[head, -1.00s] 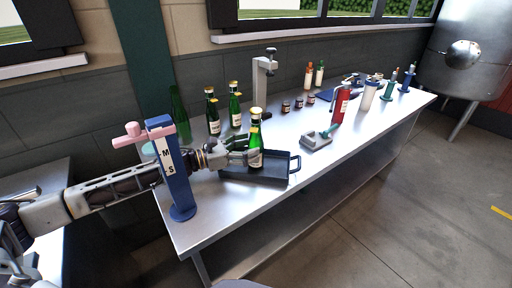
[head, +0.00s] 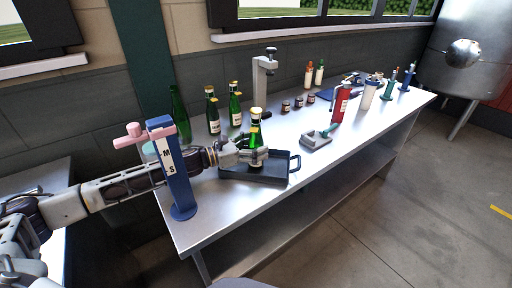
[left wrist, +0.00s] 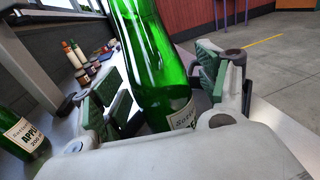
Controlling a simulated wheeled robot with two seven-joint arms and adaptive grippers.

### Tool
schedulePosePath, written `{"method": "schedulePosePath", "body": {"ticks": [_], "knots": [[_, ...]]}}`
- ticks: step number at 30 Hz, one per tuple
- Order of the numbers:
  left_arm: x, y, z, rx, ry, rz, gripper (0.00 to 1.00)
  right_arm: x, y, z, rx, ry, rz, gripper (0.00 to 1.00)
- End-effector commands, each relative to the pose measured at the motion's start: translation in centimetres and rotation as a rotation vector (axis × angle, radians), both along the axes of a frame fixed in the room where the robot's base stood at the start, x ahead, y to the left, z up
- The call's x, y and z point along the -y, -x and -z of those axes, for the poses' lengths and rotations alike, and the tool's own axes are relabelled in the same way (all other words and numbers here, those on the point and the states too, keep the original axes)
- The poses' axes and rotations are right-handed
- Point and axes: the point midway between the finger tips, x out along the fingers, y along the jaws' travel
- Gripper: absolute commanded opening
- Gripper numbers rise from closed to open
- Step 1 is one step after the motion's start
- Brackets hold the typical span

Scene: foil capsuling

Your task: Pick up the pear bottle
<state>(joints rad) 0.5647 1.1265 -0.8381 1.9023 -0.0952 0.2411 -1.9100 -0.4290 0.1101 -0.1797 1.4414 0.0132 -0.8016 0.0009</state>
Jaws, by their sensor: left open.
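A green glass bottle (head: 255,133) with a pale label stands upright at the black tray on the bench. In the left wrist view this bottle (left wrist: 155,65) rises between my fingers; its label is partly hidden, with letters like "PE" showing. My left gripper (head: 258,157) is open around the bottle's body. Its green pads (left wrist: 160,88) lie on both sides of the glass, and a gap shows on the right side. Another bottle (left wrist: 22,135), labelled "APPLE", stands at the left of the wrist view. My right gripper is not in view.
The black tray (head: 283,178) lies under my gripper. A blue stand (head: 181,190) with a pink handle is close beside my left forearm. More green bottles (head: 213,115) and a grey post device (head: 260,85) stand behind. A red bottle (head: 341,103) and a grey tool (head: 315,140) are to the right.

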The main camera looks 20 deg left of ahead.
Motion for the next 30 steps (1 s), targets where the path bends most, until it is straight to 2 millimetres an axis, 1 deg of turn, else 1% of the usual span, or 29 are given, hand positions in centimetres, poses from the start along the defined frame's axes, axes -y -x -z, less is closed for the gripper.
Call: {"method": "schedulePosePath", "body": {"ticks": [5, 6, 21, 30], "knots": [[-0.01, 0.01, 0.00, 0.000, 0.000, 0.000, 0.74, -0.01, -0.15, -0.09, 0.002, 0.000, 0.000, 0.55], [-0.01, 0.01, 0.00, 0.000, 0.000, 0.000, 0.73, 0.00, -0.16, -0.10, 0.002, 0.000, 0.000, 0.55], [-0.02, 0.01, 0.00, 0.000, 0.000, 0.000, 0.09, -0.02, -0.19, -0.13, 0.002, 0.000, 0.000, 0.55], [-0.01, -0.02, -0.27, 0.002, 0.001, 0.000, 0.09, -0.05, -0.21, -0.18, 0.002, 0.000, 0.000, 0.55]]}}
